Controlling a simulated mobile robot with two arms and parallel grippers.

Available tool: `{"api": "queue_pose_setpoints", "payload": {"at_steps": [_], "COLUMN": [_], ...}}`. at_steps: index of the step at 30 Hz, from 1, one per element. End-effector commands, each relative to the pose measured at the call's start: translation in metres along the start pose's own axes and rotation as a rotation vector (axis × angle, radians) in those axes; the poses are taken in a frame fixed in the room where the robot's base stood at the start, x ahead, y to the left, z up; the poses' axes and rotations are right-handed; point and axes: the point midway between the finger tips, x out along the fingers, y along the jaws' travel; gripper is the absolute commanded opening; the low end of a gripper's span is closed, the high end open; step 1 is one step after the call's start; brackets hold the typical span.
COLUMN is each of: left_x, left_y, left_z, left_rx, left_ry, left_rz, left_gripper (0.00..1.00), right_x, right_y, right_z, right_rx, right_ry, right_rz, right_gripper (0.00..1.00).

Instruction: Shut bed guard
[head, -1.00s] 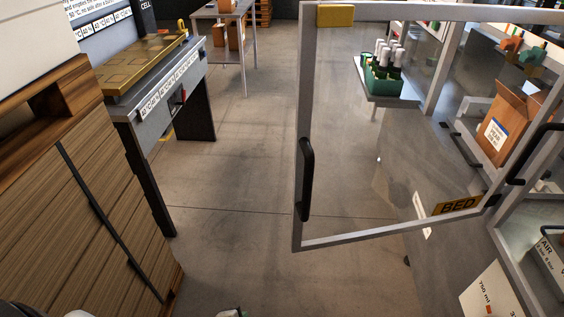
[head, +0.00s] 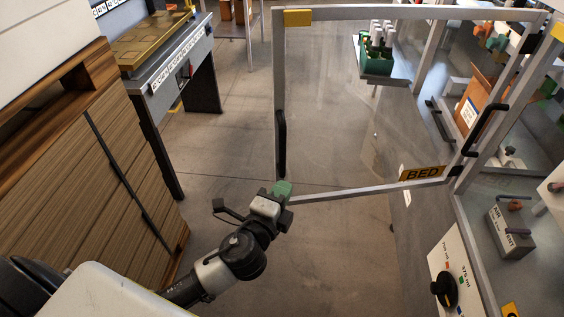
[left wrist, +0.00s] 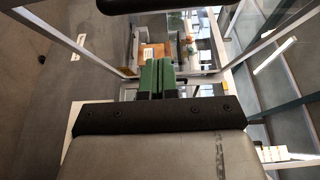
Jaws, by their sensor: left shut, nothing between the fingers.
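The bed guard (head: 340,192) is a clear panel in a grey metal frame with a yellow BED label (head: 421,173). It stands swung open, out from the machine at the right. Its black handle (head: 281,143) is on the free left edge, and a yellow block (head: 298,18) sits at the top left corner. My left gripper (head: 282,188) has green fingers that are shut and empty. In the head view it overlaps the guard's lower left corner, just below the handle; I cannot tell whether it touches. Its closed fingers (left wrist: 157,76) also show in the left wrist view. My right gripper is not in view.
The machine holds a cardboard box (head: 470,107), a grey weight-like block (head: 510,232) and a control panel with a black knob (head: 444,288). A green bottle crate (head: 376,62) shows through the guard. A wooden cabinet (head: 75,160) stands left. The floor between is clear.

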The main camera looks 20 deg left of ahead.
Motion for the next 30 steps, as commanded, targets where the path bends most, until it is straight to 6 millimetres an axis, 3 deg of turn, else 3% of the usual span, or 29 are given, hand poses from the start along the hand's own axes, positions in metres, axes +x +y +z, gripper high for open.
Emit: {"api": "queue_pose_setpoints", "payload": {"at_steps": [3,9,30], "left_x": [0.027,0.051,0.064], "left_y": [-0.004,-0.002,0.001], "left_z": [0.0,0.018,0.034], "left_rx": [0.001,0.003,0.001], "left_ry": [-0.002,-0.001,0.006], "left_rz": [-0.002,0.001,0.0], "left_gripper": [0.0,0.0,0.0], "right_x": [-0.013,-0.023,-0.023], "right_y": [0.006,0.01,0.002], "right_z": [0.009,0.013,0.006], "right_rx": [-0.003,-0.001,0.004], "right_ry": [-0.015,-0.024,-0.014], "right_rz": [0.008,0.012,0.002], "right_gripper": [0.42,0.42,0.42]}}
